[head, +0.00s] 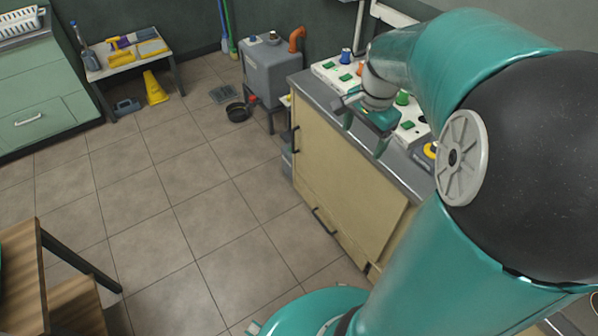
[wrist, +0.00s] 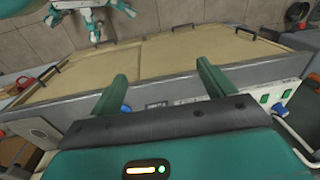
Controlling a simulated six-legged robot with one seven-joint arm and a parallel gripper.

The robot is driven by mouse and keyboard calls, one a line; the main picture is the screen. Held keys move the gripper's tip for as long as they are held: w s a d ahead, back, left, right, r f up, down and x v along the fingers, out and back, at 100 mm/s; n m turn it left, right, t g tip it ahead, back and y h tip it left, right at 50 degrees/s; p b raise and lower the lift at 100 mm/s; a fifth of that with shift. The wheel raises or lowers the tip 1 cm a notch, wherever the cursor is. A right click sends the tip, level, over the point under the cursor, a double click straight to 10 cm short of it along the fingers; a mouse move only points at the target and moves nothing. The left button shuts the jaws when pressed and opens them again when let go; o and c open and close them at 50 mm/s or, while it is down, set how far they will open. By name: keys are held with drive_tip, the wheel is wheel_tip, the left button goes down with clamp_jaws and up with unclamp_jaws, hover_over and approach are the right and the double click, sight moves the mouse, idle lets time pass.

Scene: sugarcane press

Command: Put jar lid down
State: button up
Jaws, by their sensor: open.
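I cannot make out a jar lid in either view. My gripper (head: 366,134) is open over the front edge of the grey-topped counter (head: 308,88). In the wrist view my gripper (wrist: 161,85) shows two green fingers spread wide, with nothing visible between them. Beyond them are the counter's grey edge (wrist: 75,108) and its beige cabinet front (wrist: 140,62). My arm hides part of the countertop in the head view.
White panels with green switches (head: 330,66) and a blue knob (head: 346,56) stand on the counter. A yellow-and-black round part (head: 430,150) is farther right. A grey tank (head: 272,68), black pan (head: 238,112) and yellow wedge-shaped sign (head: 155,89) lie beyond. Tiled floor (head: 190,190) is clear.

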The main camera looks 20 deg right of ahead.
drive_tip(key=s+a+r+n+t, duration=0.1)
drive_tip(key=s+a+r+n, duration=0.1)
drive_tip(key=a+n, duration=0.3)
drive_tip(key=s+a+r+n+t, duration=0.2)
drive_tip(key=s+a+n, duration=0.2)
drive_tip(key=a, duration=0.4)
drive_tip(key=s+a+r+n+t, duration=0.1)
drive_tip(key=s+a+r+n, duration=0.1)
drive_tip(key=a+n, duration=0.4)
drive_tip(key=shift+s+a+r, duration=0.3)
drive_tip(key=shift+s+a, duration=0.15)
drive_tip(key=shift+s, duration=0.15)
